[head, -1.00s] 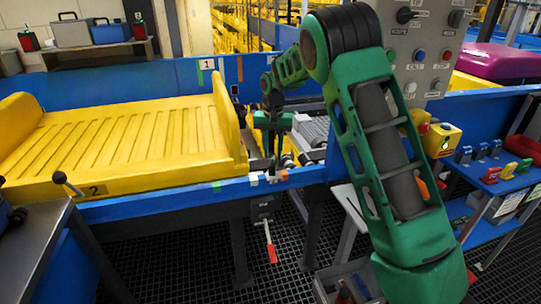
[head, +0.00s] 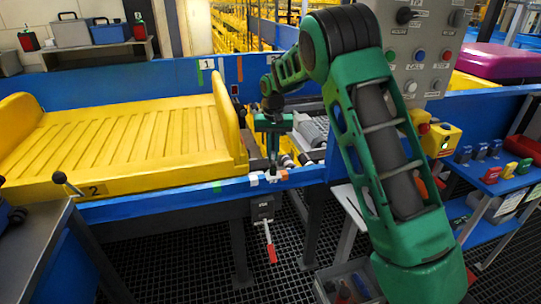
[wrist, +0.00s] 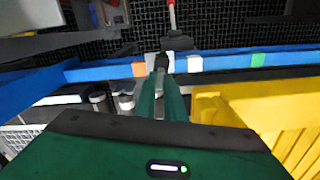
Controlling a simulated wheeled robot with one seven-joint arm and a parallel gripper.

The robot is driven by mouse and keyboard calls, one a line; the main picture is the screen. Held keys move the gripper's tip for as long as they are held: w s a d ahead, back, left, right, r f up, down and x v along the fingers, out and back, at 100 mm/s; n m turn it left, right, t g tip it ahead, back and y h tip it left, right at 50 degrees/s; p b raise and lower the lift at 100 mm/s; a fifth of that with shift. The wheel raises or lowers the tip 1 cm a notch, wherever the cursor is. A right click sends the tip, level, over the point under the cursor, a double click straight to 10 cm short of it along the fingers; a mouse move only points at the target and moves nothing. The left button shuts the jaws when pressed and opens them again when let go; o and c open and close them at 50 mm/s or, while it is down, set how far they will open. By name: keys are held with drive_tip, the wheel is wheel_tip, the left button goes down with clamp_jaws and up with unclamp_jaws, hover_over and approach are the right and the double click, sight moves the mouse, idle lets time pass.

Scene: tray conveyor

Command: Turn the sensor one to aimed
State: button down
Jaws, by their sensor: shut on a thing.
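My gripper (head: 272,172) points down at the near blue rail, just right of the yellow tray. It is shut on a small pale-grey part, which I take to be sensor one (wrist: 152,61); the fingers hide most of it. In the wrist view my gripper (wrist: 160,92) reaches this part between an orange mark (wrist: 138,69) and a white mark (wrist: 195,64) on the rail. Which way the sensor faces cannot be made out.
The yellow tray (head: 120,150) fills the conveyor at left. A red-handled lever (head: 270,245) hangs below the near rail. A control panel (head: 425,50) stands at right, with a yellow button box (head: 445,138) below it. A grey bench (head: 40,250) is at front left.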

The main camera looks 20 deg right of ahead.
sight(273, 156)
drive_tip(key=shift+n, duration=1.4)
drive_tip(key=c, duration=1.8)
unclamp_jaws()
drive_tip(key=shift+c, duration=0.2)
drive_tip(key=shift+r, duration=0.15)
wheel_tip(273, 156, up, 10)
drive_tip(key=shift+r, duration=0.25)
drive_tip(key=shift+w, duration=0.1)
